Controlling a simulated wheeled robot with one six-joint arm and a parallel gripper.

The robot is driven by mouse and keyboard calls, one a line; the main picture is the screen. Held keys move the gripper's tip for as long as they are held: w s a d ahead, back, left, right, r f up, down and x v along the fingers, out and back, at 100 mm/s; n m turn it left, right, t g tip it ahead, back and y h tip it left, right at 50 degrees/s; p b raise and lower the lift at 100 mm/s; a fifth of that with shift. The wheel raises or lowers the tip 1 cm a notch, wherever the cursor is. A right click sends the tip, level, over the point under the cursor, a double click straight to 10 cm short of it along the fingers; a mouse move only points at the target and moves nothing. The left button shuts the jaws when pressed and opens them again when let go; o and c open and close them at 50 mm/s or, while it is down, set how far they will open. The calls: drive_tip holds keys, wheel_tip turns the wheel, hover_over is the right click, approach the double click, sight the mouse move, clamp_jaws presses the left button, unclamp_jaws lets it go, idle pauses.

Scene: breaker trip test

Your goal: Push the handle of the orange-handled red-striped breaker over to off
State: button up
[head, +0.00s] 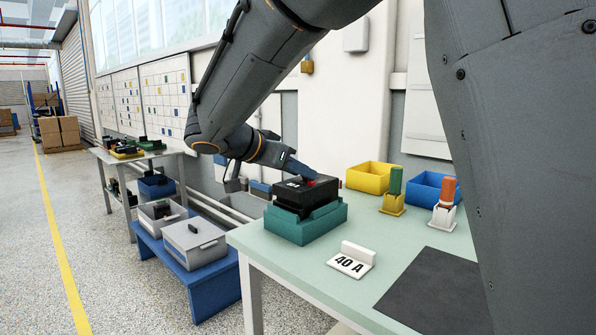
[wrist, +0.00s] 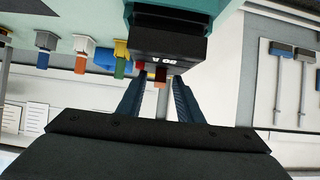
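A black breaker (head: 303,195) sits in a teal block (head: 322,224) on the pale green bench. In the wrist view the breaker (wrist: 168,45) appears upside down with white lettering. An orange handle (wrist: 160,80) sticks out from it, and a small red patch (wrist: 140,66) shows beside the handle.
A "40 A" sign (head: 351,263) and a dark mat (head: 436,291) lie in front. Behind are a yellow bin (head: 370,178), a blue bin (head: 428,188), a green-handled piece (head: 396,180) and an orange-handled piece (head: 447,190). Grey boxes (head: 195,242) stand on a blue bench at left.

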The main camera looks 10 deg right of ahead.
drive_tip(key=v, duration=0.7)
drive_tip(key=shift+s+a, duration=0.2)
drive_tip(key=shift+a, duration=0.15)
drive_tip(key=shift+r, duration=0.15)
